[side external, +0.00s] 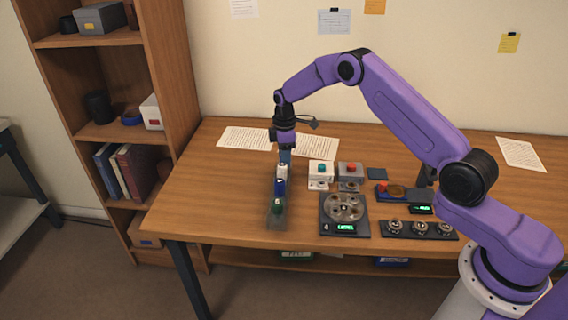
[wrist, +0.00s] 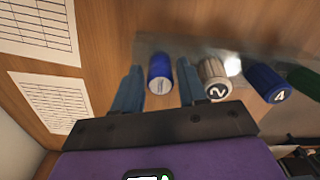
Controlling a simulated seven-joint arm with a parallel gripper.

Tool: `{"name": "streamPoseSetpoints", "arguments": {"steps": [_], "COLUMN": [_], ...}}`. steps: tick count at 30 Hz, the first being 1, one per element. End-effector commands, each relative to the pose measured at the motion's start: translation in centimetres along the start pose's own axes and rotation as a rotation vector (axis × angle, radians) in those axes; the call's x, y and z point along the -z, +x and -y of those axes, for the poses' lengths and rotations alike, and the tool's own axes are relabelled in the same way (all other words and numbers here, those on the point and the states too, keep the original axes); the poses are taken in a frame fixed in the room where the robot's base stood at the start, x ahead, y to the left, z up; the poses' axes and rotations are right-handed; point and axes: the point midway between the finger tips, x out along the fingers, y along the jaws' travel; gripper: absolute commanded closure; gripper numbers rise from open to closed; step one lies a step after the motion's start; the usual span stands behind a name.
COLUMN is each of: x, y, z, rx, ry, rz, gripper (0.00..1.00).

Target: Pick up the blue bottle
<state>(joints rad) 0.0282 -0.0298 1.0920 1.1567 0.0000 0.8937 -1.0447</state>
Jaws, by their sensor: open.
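My gripper (wrist: 158,88) is open, pointing down over the far end of a row of bottles. In the wrist view a blue bottle (wrist: 160,70) stands between its two fingers, with a gap on each side; its cap mark is unclear. A second blue bottle (wrist: 268,82), marked 4, stands further right, past a grey-white bottle (wrist: 214,78) marked 2. In the side view my gripper (side external: 285,154) hides most of the first blue bottle; the second blue bottle (side external: 280,187) shows nearer the camera.
A green bottle (side external: 277,206) stands at the near end of the clear-grey tray (side external: 273,223). A white box with a teal button (side external: 321,172), a scale (side external: 345,215) and a rack of metal parts (side external: 420,230) stand to the right. Papers (side external: 245,138) lie behind. The table left of the tray is clear.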

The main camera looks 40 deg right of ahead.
Motion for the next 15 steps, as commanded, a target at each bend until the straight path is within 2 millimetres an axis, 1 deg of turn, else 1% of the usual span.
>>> {"name": "streamPoseSetpoints", "arguments": {"steps": [3, 8, 9, 11, 12, 13, 15], "x": [0.03, 0.03, 0.03, 0.03, 0.03, 0.03, 0.03], "y": [0.49, 0.48, 0.48, 0.47, 0.47, 0.47, 0.46], "z": [0.01, -0.01, -0.01, -0.01, -0.01, -0.01, -0.01], "rx": [0.000, -0.001, -0.001, -0.001, -0.001, -0.001, -0.001], "ry": [-0.001, -0.001, -0.001, -0.001, -0.001, -0.001, -0.001], "rz": [0.000, -0.001, -0.001, -0.001, -0.001, -0.001, -0.001], "gripper": [0.58, 0.58, 0.62, 0.81, 0.94, 0.99, 0.99]}}
